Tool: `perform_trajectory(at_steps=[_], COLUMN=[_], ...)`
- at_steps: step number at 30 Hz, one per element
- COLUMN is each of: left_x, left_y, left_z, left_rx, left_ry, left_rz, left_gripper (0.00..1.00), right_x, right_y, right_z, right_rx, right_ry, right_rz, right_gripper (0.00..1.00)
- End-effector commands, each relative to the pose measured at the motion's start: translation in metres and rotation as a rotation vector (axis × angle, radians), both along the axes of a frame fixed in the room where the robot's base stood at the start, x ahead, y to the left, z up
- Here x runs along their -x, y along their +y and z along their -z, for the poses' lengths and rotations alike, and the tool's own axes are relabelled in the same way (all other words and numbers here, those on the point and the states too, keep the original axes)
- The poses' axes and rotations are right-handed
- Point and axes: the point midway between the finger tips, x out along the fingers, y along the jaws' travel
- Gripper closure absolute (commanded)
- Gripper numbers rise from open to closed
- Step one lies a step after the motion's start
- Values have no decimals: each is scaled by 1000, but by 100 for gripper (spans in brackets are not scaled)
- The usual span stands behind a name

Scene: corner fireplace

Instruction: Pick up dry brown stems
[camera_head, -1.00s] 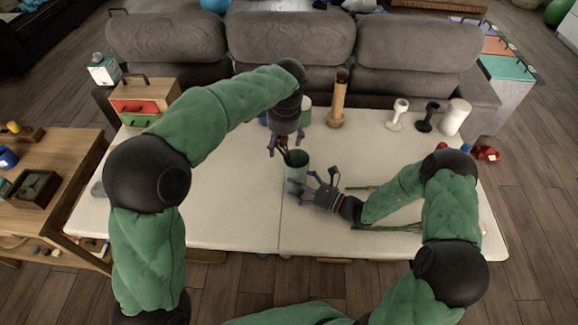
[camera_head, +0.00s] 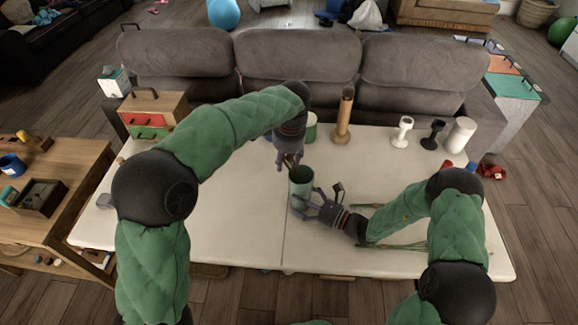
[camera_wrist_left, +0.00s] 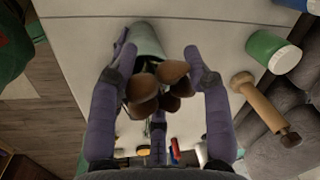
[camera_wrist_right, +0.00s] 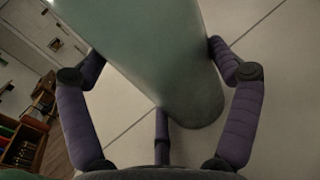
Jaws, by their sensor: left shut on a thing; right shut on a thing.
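Brown stems with rounded brown heads (camera_wrist_left: 158,86) stand in a pale green vase (camera_head: 301,190) on the white table. In the left wrist view the heads are between the fingers of my left gripper (camera_head: 286,160), which is shut on the stems just above the vase mouth. The vase shows behind the heads in that view (camera_wrist_left: 147,40). My right gripper (camera_head: 318,205) is shut on the vase from the right side. The right wrist view shows the vase wall (camera_wrist_right: 165,60) between its fingers. The lower stems are hidden inside the vase.
Thin green stems (camera_head: 405,247) lie on the table (camera_head: 215,225) under my right arm. A wooden cylinder (camera_head: 344,115), a white goblet (camera_head: 402,132), a black goblet (camera_head: 433,135) and a white cylinder (camera_head: 460,135) stand along the back. The table's left part is mostly bare.

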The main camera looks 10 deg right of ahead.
Motion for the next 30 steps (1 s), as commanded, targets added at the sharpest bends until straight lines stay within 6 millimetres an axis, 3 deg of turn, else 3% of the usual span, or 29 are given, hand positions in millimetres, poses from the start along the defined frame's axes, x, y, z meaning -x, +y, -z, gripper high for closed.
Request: perform_trajectory(at_steps=[5, 15, 21, 30], left_x=[-1, -1, -1, 0], left_y=[-1, -1, -1, 0], left_z=[-26, -112, -152, -176], left_rx=[4, 5, 2, 1], left_ry=[-5, -6, -4, -1], left_rz=[-1, -1, 0, -1], left_gripper=[77, 77, 77, 77], right_x=[0, 0, 0, 0], right_y=[0, 0, 0, 0], right_z=[0, 0, 0, 0], right_rx=[0, 1, 1, 0], right_ry=[-1, -1, -1, -1], right_rz=[0, 0, 0, 0], right_gripper=[49, 49, 49, 49])
